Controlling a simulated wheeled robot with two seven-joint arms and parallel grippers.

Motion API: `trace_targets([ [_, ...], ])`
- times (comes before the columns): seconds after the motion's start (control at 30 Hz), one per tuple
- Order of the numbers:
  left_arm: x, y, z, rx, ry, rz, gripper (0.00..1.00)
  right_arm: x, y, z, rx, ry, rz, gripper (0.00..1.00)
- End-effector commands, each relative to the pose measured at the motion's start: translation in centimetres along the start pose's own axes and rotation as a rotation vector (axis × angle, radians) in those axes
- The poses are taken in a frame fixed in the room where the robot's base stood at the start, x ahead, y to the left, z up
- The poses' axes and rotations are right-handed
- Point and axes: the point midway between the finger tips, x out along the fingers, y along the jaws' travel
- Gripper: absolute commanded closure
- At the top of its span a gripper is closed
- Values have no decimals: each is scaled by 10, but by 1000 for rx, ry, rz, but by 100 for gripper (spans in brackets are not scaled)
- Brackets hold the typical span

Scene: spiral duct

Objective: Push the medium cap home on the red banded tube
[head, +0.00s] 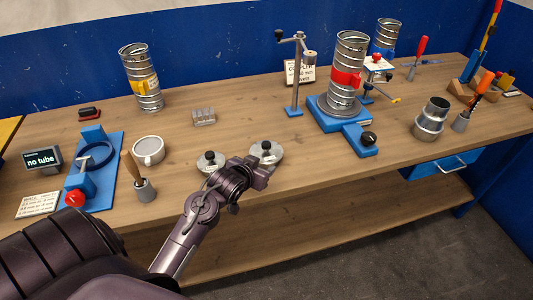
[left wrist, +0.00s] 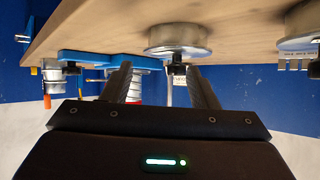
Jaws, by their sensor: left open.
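The red banded tube (head: 350,52) stands upright on a blue stand (head: 340,118); its red band also shows in the left wrist view (left wrist: 134,86). Two grey round caps with black knobs lie on the bench: a larger one (head: 272,159) and a smaller one (head: 207,166). No size marking shows, so I cannot tell which is the medium one. My left gripper (head: 262,172) is open at the near side of the larger cap. In the upside-down left wrist view, that cap's knob (left wrist: 178,68) appears between the fingertips, nearer the right one. My right gripper is out of view.
A mug (head: 149,150), a brush in a holder (head: 143,185) and a finned grey block (head: 204,117) are to the left. A grey reducer (head: 431,120) stands at the right.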

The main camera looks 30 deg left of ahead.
Motion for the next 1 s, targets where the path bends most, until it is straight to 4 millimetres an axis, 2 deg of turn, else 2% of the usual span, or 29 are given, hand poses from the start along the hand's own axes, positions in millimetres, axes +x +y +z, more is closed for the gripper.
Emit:
trace_targets([
  [0.1,13,-19,-14,-33,82,-7,46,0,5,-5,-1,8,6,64],
  [0.27,27,-33,-26,-64,150,-7,46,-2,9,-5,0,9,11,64],
  [0.53,50,-33,-31,-65,156,-6,46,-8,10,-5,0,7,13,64],
  [0.77,76,-31,-36,-66,154,-6,46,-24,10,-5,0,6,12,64],
  [1.0,97,-31,-36,-64,154,-7,46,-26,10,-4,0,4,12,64],
])
